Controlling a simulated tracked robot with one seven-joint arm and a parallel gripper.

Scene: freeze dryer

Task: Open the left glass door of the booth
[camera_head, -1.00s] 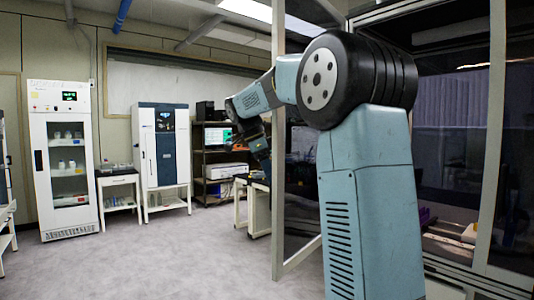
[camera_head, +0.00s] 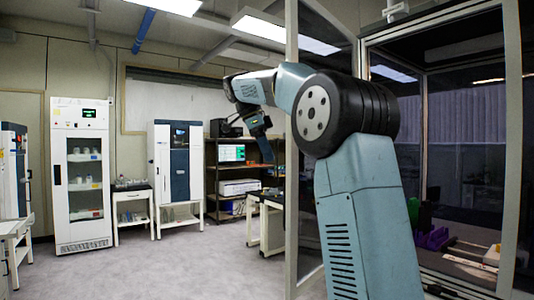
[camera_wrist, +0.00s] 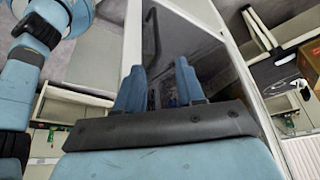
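The left glass door (camera_head: 305,215) of the booth stands swung out from the booth front, its pale frame edge upright in the middle of the head view. My arm crosses in front of it and hides much of the pane. In the wrist view the door's dark glass (camera_wrist: 205,55) and pale frame lie beyond my gripper (camera_wrist: 160,75). A dark handle-like loop (camera_wrist: 151,32) shows near the frame. My gripper's two blue fingers are apart with nothing visible between them. Whether they touch the door I cannot tell.
The booth (camera_head: 513,150) stands at the right, with purple and green items inside. A white glass-front cabinet (camera_head: 60,190), a white-and-blue machine (camera_head: 163,165) and a shelf rack (camera_head: 211,175) line the back wall. A small table (camera_head: 252,225) stands behind the door. Grey floor (camera_head: 180,265) at left is clear.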

